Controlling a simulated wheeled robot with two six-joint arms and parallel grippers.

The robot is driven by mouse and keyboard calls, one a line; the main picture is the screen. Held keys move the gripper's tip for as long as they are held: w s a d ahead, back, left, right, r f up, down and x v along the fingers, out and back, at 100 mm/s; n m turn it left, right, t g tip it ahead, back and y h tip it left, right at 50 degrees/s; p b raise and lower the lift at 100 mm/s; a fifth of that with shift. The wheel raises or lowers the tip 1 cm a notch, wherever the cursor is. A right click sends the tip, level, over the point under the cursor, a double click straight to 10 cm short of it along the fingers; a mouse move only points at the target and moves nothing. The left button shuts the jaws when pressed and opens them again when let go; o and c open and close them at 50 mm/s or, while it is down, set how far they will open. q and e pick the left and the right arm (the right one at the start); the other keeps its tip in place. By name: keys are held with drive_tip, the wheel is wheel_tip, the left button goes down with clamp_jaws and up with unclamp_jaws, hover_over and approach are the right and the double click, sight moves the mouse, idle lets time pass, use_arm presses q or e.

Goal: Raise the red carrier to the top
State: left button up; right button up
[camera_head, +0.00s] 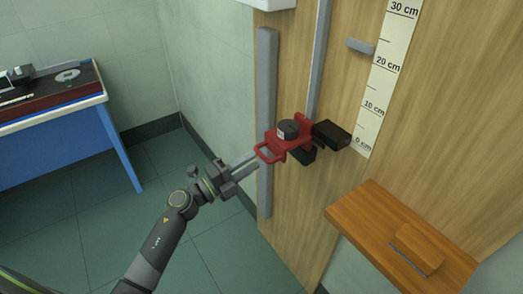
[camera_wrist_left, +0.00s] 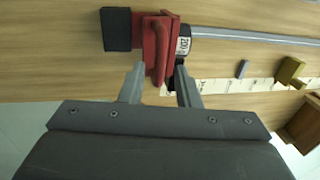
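The red carrier (camera_head: 299,134) sits on a vertical grey rail (camera_head: 320,60) on the wooden panel, low down near the bottom of the cm scale (camera_head: 383,75). My right gripper is out of view.
A grey peg (camera_head: 361,46) sticks out left of the scale, near 20 cm. A second grey upright bar (camera_head: 266,90) stands left of the rail. A wooden shelf (camera_head: 375,205) juts out below right. A blue-sided desk (camera_head: 75,150) stands at the left; floor between is clear.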

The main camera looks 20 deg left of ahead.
sight(262, 154)
use_arm(q)
drive_tip(key=shift+x, duration=2.3)
drive_tip(key=shift+c, duration=0.2)
clamp_jaws()
